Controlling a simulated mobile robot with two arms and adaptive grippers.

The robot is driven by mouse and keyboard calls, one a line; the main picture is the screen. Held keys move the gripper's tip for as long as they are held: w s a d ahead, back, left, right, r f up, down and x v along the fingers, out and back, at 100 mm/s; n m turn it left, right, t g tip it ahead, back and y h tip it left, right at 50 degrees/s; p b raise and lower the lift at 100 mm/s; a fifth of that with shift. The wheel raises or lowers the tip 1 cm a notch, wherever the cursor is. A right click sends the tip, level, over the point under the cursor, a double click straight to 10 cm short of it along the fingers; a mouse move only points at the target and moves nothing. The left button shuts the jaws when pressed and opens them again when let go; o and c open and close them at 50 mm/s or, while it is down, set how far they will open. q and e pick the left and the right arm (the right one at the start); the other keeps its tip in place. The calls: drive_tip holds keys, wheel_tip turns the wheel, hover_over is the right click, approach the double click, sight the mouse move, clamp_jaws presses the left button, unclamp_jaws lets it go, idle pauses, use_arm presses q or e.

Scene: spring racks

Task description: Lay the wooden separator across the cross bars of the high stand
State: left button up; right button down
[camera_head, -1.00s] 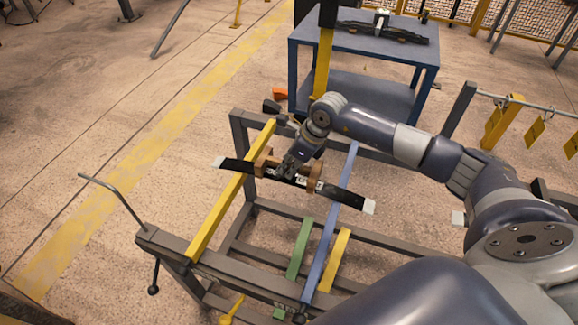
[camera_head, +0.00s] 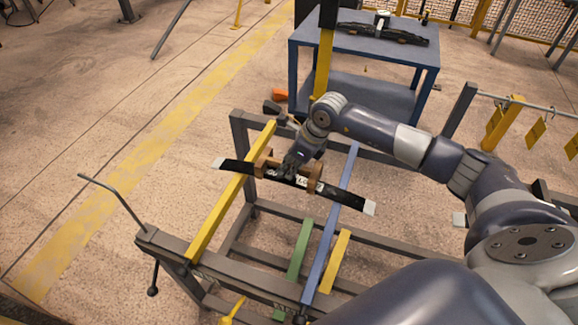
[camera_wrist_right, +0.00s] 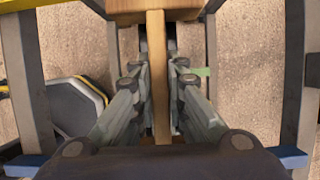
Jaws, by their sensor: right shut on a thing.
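The wooden separator (camera_head: 315,173) is a brown piece with a block at each end, over the upper yellow bar (camera_head: 225,207) and blue bar (camera_head: 332,222) of the grey high stand (camera_head: 238,135). My right gripper (camera_head: 291,172) is shut on its middle. The wrist view shows the narrow wooden bar (camera_wrist_right: 156,75) between the fingers (camera_wrist_right: 156,105) and a wider block at the top. A black strip with pale tips (camera_head: 342,198) runs along the separator's near side. I cannot tell whether separator and bars touch. My left gripper is not in view.
A blue table (camera_head: 300,45) with a dark leaf spring (camera_head: 380,32) stands behind. Lower green (camera_head: 301,250) and yellow (camera_head: 336,262) bars lie under the stand's top. A bent grey rod (camera_head: 110,194) rises at its left. A rail with yellow tags (camera_head: 535,132) is at right.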

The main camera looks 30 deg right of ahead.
idle(0.4)
drive_tip(key=shift+f+b, duration=0.55)
drive_tip(key=shift+b, duration=0.15)
drive_tip(key=shift+r, duration=0.3)
drive_tip(key=shift+r+p, duration=0.3)
drive_tip(key=shift+s, duration=0.15)
idle(0.5)
drive_tip(key=shift+b, duration=0.5)
idle(0.9)
drive_tip(key=shift+f+b, duration=0.5)
drive_tip(key=shift+f, duration=0.1)
drive_tip(key=shift+r, duration=0.3)
